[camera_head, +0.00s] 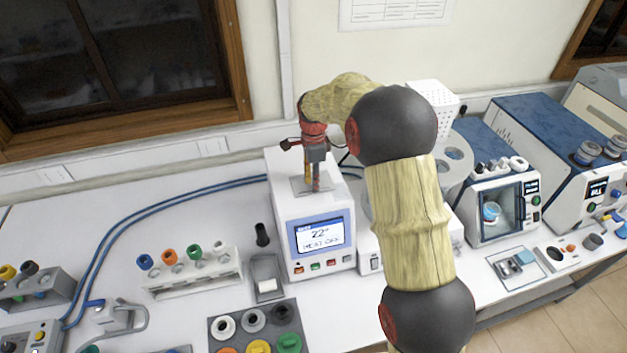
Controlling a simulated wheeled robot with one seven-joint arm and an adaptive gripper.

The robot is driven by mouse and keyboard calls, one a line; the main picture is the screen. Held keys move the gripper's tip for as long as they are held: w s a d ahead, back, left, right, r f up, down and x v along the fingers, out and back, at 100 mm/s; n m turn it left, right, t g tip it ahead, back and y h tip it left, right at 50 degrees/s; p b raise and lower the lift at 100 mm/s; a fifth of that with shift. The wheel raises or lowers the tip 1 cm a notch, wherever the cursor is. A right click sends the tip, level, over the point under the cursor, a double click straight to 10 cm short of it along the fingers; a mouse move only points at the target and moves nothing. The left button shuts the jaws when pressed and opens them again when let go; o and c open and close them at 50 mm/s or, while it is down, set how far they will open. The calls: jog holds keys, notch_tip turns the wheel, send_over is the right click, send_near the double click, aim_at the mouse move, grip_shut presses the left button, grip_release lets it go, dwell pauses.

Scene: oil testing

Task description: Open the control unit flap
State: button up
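The control unit (285,222) is a white box with a lit screen (321,236) reading about 22° and HEAT OFF, with several small buttons below it. On its top lies a small grey metal plate (326,187), which may be the flap; it looks flat. My gripper (314,184) points down onto this plate from above, its fingertips at or just over it. The fingers look close together, but they are too small and overlapped to tell whether they are shut or hold an edge. Contact with the plate cannot be told.
My arm covers the area right of the unit. A tube rack (190,273) with coloured caps stands to the left, and a small grey holder (266,279) in front. Blue hoses (150,207) run across the bench. Blue-white machines (497,200) stand at right. The back left bench is mostly clear.

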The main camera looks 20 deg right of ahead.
jog(key=shift+c, duration=0.6)
grip_shut()
